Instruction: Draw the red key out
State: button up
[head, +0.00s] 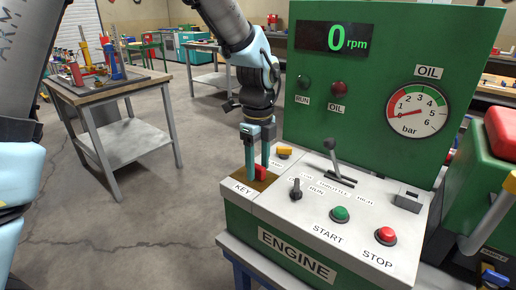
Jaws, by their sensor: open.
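The red key (260,172) stands in the brown KEY plate (247,182) at the left end of the engine console (330,220). My gripper (257,160) points down over the key, its teal fingers open, with the tips around or right beside the key's top. The fingers hide part of the key, and I cannot tell whether they touch it.
A yellow knob (284,151), a black selector (295,188) and the throttle lever (336,160) stand right of the key. The green gauge panel (385,70) rises behind. A wooden-topped workbench (115,90) is at left; the floor between is clear.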

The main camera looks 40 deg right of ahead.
jog(key=shift+f, duration=0.45)
grip_shut()
dwell(0.4)
